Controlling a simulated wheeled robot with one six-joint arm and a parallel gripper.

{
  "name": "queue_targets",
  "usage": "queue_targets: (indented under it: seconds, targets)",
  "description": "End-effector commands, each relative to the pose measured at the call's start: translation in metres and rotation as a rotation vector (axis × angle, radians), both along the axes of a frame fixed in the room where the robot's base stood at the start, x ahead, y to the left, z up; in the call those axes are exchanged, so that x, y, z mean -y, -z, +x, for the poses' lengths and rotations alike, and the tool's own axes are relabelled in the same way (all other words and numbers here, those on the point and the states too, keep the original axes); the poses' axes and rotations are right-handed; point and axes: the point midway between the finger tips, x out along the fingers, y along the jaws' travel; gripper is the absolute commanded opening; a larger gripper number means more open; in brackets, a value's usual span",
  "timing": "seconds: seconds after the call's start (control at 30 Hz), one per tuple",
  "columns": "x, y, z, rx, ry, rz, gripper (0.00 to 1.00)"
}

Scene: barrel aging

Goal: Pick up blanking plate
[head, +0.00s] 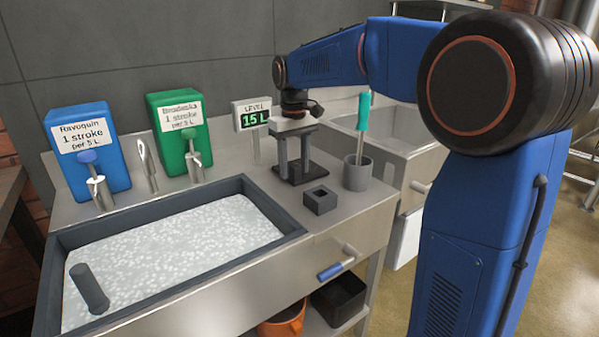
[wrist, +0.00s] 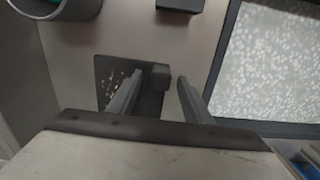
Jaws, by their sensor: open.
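A dark flat plate (wrist: 108,68), which appears to be the blanking plate, lies on the steel worktop, with a speckled light patch on its face. A small dark grey block (wrist: 160,73) stands at its right side, like a grip. In the head view the dark plate (head: 313,173) shows below my gripper (head: 294,173). My gripper points down, open, with one finger on each side of the block in the wrist view (wrist: 158,82). I cannot tell whether the fingers touch it. My gripper body hides the plate's near part.
A square dark block with a hollow (head: 320,201) and a grey cup (head: 357,174) with a teal-handled tool stand close by on the worktop. A dark-rimmed sink (head: 245,186) of foamy liquid lies left. Blue (head: 87,150) and green (head: 180,135) dispensers and a level display (head: 252,114) stand behind.

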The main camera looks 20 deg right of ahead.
Motion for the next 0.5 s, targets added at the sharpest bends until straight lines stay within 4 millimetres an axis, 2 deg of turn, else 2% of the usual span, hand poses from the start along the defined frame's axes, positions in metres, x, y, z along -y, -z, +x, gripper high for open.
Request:
queue_targets:
  seconds: [0.27,0.3,0.47,0.5]
  targets:
    - [0.0,0.0038,0.0003,0.002,0.0,0.001,0.45]
    - [0.0,0.0038,0.0003,0.001,0.0,0.0,0.41]
    - [0.0,0.0037,0.0002,0.001,0.0,0.0,0.02]
    - [0.0,0.0037,0.0002,0.001,0.0,0.0,0.0]
